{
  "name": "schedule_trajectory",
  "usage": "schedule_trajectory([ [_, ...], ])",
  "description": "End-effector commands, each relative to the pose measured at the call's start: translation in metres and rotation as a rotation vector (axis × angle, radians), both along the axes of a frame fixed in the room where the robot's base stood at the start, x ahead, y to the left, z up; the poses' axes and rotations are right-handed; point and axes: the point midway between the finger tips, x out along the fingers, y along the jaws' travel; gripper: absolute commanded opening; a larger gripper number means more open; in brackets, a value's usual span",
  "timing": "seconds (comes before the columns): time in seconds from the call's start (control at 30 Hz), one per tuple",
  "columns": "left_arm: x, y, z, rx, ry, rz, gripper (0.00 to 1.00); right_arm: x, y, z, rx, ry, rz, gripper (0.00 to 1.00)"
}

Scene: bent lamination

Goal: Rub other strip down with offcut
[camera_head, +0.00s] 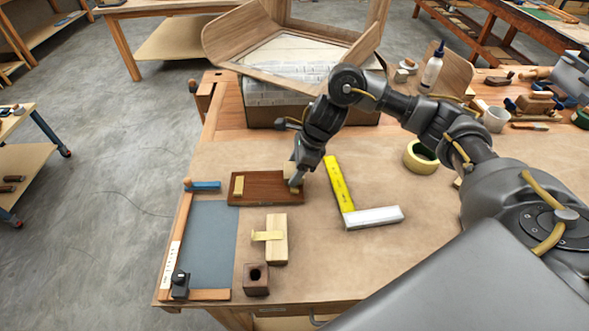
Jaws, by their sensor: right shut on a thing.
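My right gripper (294,178) reaches down from the right over the right end of a dark reddish-brown board (266,188). It is shut on a small pale piece that looks like the offcut; the fingers hide most of it. The piece is at or just above the board; I cannot tell whether it touches. A short pale wooden strip (238,186) lies upright in the picture at the board's left end. A strip at the right end, under the gripper, is largely hidden. My left gripper is not in view.
A blue-grey mat (209,245) in a wooden frame lies left. A pale wood block (277,239) and a dark brown block (256,279) stand in front. A yellow rule (339,183) and white bar (373,217) lie right. A wooden bent form (290,45) stands behind.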

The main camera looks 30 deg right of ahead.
Motion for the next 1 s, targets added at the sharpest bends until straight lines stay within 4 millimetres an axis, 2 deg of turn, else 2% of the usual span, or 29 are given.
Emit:
schedule_trajectory([
  [0.53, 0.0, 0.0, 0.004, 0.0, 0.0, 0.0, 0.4, -0.015, 0.007, -0.001, -0.001, 0.002, 0.0, 0.34],
  [1.0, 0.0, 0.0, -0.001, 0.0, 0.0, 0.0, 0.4, -0.01, 0.004, -0.002, -0.001, 0.002, -0.001, 0.34],
])
